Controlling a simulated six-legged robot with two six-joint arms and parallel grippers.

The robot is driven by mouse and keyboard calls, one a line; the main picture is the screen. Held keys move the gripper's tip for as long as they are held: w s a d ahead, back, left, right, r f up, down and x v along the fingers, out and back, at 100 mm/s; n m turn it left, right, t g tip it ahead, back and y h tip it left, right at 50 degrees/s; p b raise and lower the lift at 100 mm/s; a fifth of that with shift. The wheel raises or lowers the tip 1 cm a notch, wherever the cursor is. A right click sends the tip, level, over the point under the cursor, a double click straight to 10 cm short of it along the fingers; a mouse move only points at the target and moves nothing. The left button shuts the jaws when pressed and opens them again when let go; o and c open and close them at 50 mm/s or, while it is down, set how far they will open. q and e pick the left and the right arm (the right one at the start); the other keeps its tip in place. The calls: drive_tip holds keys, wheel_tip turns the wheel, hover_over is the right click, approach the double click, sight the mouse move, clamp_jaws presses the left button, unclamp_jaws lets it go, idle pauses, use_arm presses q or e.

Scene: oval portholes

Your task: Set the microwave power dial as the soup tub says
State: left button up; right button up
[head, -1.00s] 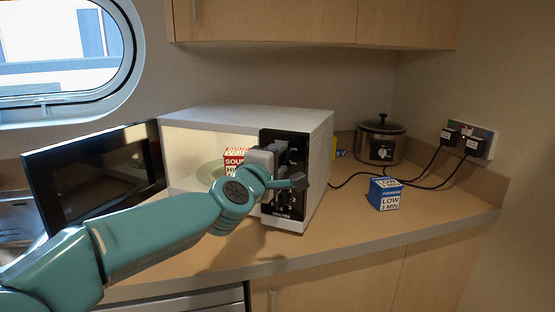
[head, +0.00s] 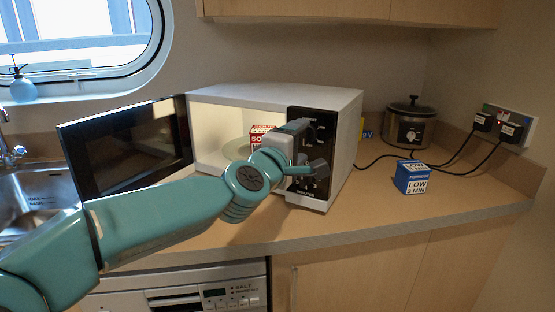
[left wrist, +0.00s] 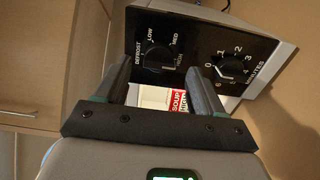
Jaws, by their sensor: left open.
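The white microwave (head: 275,93) stands on the counter with its door (head: 130,148) swung open to the left. Its black panel carries the power dial (left wrist: 158,58), marked DEFROST, LOW, MED and HIGH, and a minutes dial (left wrist: 231,68). I cannot tell the power dial's setting. The red and white soup tub (head: 258,135) stands inside the microwave; my arm hides part of its label. SOUP is readable in the left wrist view (left wrist: 177,101), the rest is cut off. My left gripper (head: 309,147) is open and empty before the panel, its fingers on either side of the power dial's line of sight.
A blue porridge box (head: 411,178) reading LOW 3 MIN stands to the microwave's right. Behind it are a slow cooker (head: 410,125) and wall plugs (head: 497,126) with black cables. A sink (head: 38,190) lies at left.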

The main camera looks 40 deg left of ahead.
use_arm(q)
drive_tip(key=p+v, duration=0.2)
drive_tip(key=v, duration=1)
drive_tip(key=shift+s, duration=0.4)
